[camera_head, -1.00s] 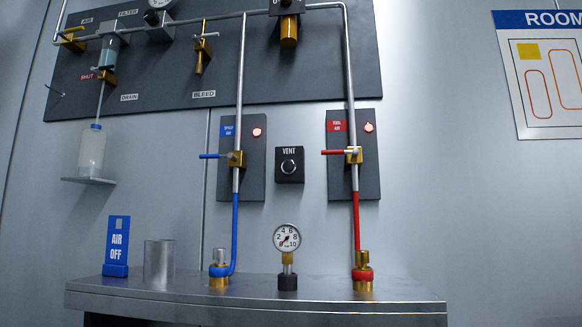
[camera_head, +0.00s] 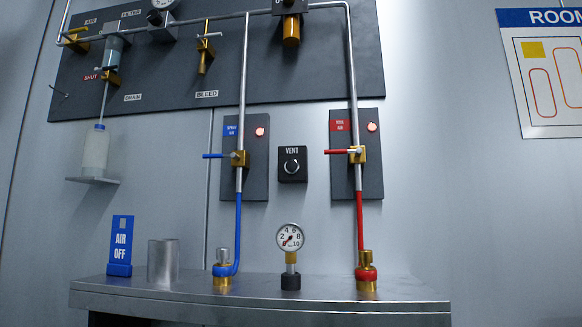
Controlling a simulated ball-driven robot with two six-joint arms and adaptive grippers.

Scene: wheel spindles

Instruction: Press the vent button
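The vent button (camera_head: 291,166) is a round, dark button with a pale ring on a small black box. The box carries a white VENT label (camera_head: 292,151) and is fixed to the grey wall. It sits between the blue SPRAY AIR panel (camera_head: 258,180) on the left and the red TOOL AIR panel (camera_head: 372,180) on the right. Neither of my grippers is in view. Nothing covers the button.
A metal shelf (camera_head: 260,300) below holds a blue AIR OFF sign (camera_head: 121,245), a metal cup (camera_head: 162,262), a pressure gauge (camera_head: 290,238) and two brass fittings with blue and red hoses. A dark board (camera_head: 150,90) with pipes and valves hangs above. Space before the button is clear.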

